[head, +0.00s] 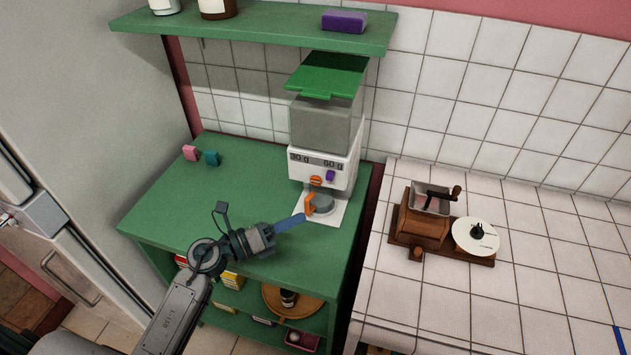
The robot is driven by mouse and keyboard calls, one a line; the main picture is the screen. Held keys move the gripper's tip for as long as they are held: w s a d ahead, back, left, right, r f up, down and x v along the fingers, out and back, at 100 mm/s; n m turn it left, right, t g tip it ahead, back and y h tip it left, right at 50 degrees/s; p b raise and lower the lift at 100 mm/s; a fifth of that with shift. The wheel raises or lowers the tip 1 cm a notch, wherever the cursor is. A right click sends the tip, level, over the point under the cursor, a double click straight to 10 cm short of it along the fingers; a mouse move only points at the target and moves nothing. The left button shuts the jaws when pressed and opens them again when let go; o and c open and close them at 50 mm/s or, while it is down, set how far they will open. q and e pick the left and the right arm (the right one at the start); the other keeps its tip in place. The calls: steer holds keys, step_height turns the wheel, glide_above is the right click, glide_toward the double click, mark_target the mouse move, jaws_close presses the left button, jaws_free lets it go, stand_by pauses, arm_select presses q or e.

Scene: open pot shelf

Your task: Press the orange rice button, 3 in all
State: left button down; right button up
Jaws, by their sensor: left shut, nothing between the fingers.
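The rice dispenser (324,130) stands on the green shelf unit, with a green lid, a clear grey bin and a white body marked 30 g and 60 g. Its round orange button (315,181) is on the front, under the 30 g mark. A purple button (330,175) sits to its right. Below is a grey cup (321,206) with an orange part (309,204) at its left. My left gripper (301,218) is shut and empty, its blue fingertips in front of and below the orange button, apart from it. My right gripper is not in view.
The green top (165,205) is mostly clear, with pink (190,153) and teal (212,158) blocks at the back left. A shelf (270,32) with a purple box (344,21) hangs above. A wooden grinder (423,222) stands on the tiled counter (450,320) at right.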

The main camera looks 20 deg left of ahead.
mark_target(316, 181)
arm_select(q)
steer(key=w+b, duration=0.1)
steer(key=w, duration=0.7)
steer(key=shift+w+d, duration=0.15)
steer(key=shift+w, duration=0.25)
steer(key=shift+w, duration=0.15)
stand_by(1.7)
steer(key=shift+w, duration=0.3)
steer(key=shift+w, duration=0.35)
stand_by(0.6)
steer(key=shift+s, duration=0.85)
